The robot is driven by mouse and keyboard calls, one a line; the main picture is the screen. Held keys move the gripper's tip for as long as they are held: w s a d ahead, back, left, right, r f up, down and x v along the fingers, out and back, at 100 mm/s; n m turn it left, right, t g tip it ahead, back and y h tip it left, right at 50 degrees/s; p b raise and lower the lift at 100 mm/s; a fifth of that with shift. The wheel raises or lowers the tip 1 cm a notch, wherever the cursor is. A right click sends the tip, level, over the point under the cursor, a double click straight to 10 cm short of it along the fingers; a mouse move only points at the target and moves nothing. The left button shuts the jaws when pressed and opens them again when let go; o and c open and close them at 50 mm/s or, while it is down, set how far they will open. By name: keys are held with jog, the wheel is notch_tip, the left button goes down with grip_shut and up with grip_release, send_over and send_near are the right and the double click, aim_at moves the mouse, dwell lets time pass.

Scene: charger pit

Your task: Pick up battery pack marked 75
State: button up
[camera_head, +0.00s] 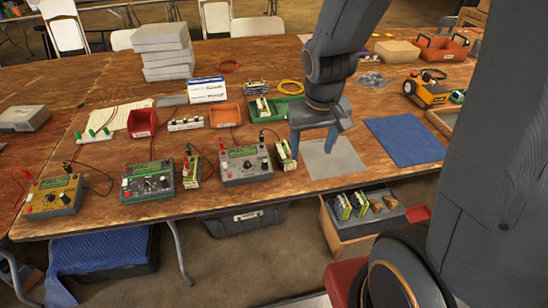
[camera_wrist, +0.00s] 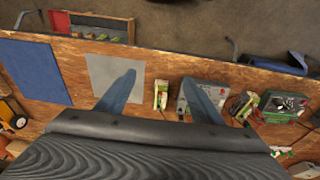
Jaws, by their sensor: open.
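My gripper (camera_head: 312,154) is open and empty above the table, its fingers pointing down. A green and white battery pack (camera_head: 284,156) stands beside its left finger, at the right of a grey charger (camera_head: 246,165). In the wrist view this pack (camera_wrist: 161,95) appears between the two fingers of my gripper (camera_wrist: 158,78), below them. Another pack (camera_head: 191,172) stands left of that charger and also shows in the wrist view (camera_wrist: 244,106). One more pack (camera_head: 263,108) is at the green tray. Two packs (camera_head: 343,207) (camera_head: 360,204) sit on a low box. No pack's number is readable.
Two more chargers, grey (camera_head: 148,182) and yellow (camera_head: 54,196), stand along the front edge with cables. A grey mat (camera_head: 333,160) and blue mat (camera_head: 405,140) lie clear at right.

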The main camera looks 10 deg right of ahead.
jog(key=w+f+t, duration=0.1)
jog(key=w+f, duration=0.5)
jog(key=w, duration=0.5)
jog(key=t, duration=0.1)
send_near(286, 150)
jog(key=shift+w+d+f+n+y, duration=0.15)
jog(key=shift+d+f, duration=0.1)
jog(key=shift+f, duration=0.2)
jog(key=shift+w+d+f+n+y, duration=0.1)
jog(key=shift+d+f+n+y, duration=0.1)
jog(key=shift+f, duration=0.25)
jog(key=shift+b+x, duration=0.75)
jog(key=shift+x, duration=0.95)
jog(key=b+x, duration=0.2)
jog(key=x, duration=0.2)
jog(key=shift+a+f+b, duration=0.1)
jog(key=shift+a+b, duration=0.2)
jog(key=shift+b, duration=0.1)
jog(key=shift+w+f, duration=0.15)
jog(key=shift+f, duration=0.2)
grip_shut()
